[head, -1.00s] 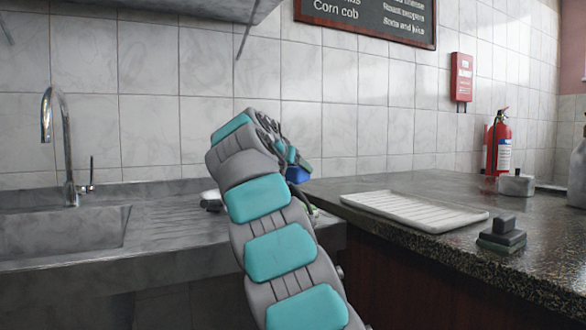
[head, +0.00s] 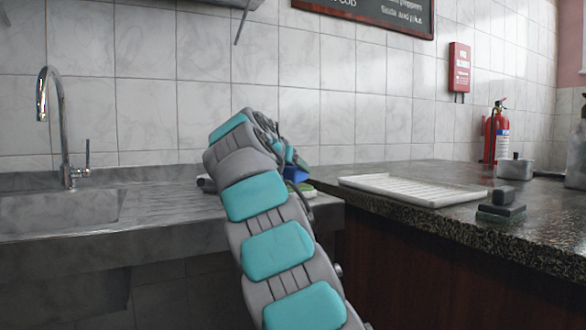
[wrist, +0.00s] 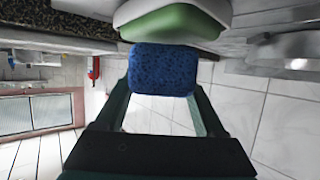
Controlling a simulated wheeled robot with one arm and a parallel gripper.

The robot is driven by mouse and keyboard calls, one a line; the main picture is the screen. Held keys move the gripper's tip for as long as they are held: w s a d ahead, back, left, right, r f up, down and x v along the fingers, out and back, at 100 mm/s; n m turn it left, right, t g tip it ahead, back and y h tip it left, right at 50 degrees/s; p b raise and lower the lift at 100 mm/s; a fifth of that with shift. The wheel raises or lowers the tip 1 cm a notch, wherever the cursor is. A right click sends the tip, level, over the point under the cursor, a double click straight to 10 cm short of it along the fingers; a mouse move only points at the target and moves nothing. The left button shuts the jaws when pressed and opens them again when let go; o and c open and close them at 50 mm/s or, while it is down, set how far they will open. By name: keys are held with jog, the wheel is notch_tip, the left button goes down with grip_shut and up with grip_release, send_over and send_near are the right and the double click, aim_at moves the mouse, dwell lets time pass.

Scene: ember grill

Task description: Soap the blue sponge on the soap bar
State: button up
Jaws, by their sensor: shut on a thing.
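My gripper (wrist: 160,105) is shut on the blue sponge (wrist: 162,70), which sits between its two fingers in the wrist view. In the head view the sponge (head: 297,174) shows as a small blue patch past my arm, which hides most of the gripper. The green soap bar (wrist: 172,23) lies in a pale dish (wrist: 205,6) just beyond the sponge in the wrist view. The soap (head: 304,188) is partly hidden in the head view, just below the sponge. Whether sponge and soap touch, I cannot tell.
A sink (head: 60,212) with a tap (head: 62,125) is at left. On the dark counter (head: 420,212) at right are a white ribbed tray (head: 405,188), a dark block with a handle (head: 502,206) and a metal pot (head: 516,167). A tiled wall is behind.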

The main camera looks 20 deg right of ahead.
jog(key=shift+f+b, duration=0.45)
jog(key=shift+f, duration=0.05)
dwell(1.1)
jog(key=shift+r, duration=0.1)
jog(key=shift+r+p, duration=3.25)
jog(key=shift+r, duration=0.2)
